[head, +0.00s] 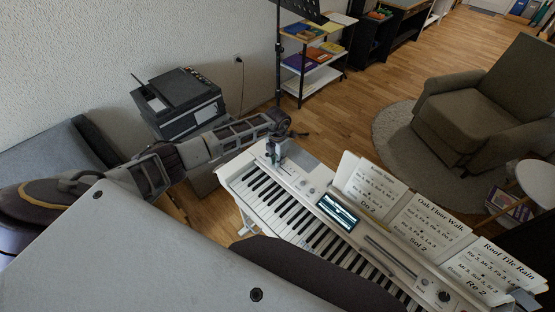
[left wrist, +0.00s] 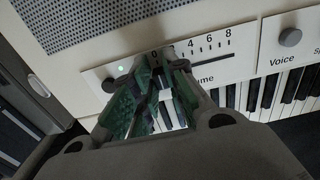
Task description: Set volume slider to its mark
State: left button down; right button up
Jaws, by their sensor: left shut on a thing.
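The digital piano (head: 300,215) runs diagonally across the head view. My left gripper (head: 277,152) is over its far left end, pointing down at the panel. In the left wrist view the left gripper (left wrist: 164,62) is shut on the volume slider's knob, near the 0 end of the printed scale (left wrist: 205,44). The 4, 6 and 8 are readable to the right. I cannot make out a separate target mark. My right gripper is not in view.
A green light and a round button (left wrist: 108,86) are left of the slider. A Voice knob (left wrist: 290,37) is to the right. Song sheets (head: 420,222) stand along the piano's back. A printer (head: 180,100) stands by the wall, behind my left arm.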

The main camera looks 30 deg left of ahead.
pick_arm(q)
jog(key=shift+s+d, duration=0.3)
jog(key=shift+d, duration=0.65)
jog(key=c, duration=1.4)
grip_release()
jog(key=shift+c, duration=0.2)
jog(key=shift+r, duration=0.15)
notch_tip(320, 180, up, 12)
jog(key=shift+s+f, duration=0.1)
jog(key=shift+f, duration=0.1)
